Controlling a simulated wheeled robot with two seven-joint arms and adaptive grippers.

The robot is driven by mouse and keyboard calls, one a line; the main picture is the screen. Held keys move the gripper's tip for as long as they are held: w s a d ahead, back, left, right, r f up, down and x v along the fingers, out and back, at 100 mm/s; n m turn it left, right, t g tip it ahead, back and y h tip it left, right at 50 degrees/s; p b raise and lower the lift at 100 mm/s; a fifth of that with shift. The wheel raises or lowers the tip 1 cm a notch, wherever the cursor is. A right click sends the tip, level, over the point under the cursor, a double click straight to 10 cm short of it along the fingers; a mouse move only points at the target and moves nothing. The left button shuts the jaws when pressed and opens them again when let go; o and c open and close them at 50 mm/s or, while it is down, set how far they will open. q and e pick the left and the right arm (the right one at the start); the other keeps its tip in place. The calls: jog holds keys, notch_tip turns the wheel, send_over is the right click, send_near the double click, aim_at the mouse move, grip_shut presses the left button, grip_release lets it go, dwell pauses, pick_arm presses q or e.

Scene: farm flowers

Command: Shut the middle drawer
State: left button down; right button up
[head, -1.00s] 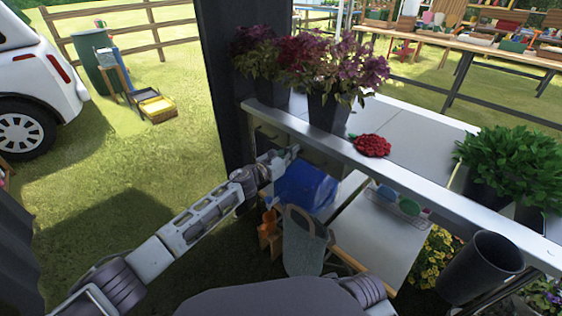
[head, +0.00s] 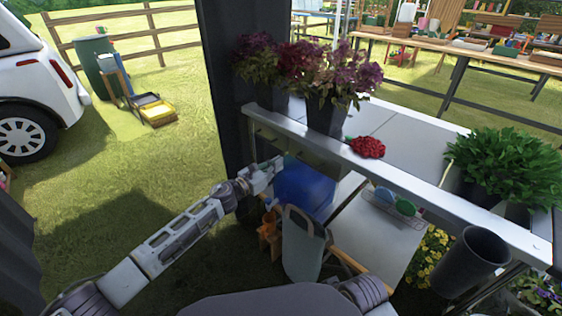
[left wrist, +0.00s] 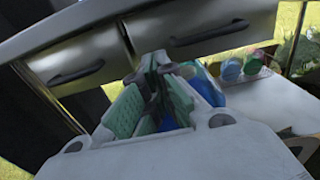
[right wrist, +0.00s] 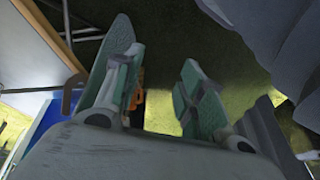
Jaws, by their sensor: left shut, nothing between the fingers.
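Two metal-grey drawer fronts with bar handles sit side by side under the table top in the left wrist view, a left one (left wrist: 72,62) and a right one (left wrist: 205,30). Which is the middle drawer is unclear; both look roughly flush with the frame. In the head view the fronts (head: 308,152) show below the table edge. My left gripper (head: 277,161) is shut and empty, just in front of and below the fronts; in the left wrist view its tips (left wrist: 155,60) lie near the gap between them. My right gripper (right wrist: 157,45) is open and empty, low down.
Flower pots (head: 326,115) and a red flower (head: 368,147) are on the table. A dark post (head: 222,80) rises at its left end.

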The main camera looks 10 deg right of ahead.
pick_arm(q)
jog(key=shift+p+v, duration=0.5)
jog(key=shift+v, duration=2.4)
pick_arm(e)
jog(key=shift+w+d+f, duration=0.1)
jog(key=shift+d, duration=0.15)
pick_arm(q)
jog(key=shift+r+n, duration=0.1)
jog(key=shift+n, duration=0.2)
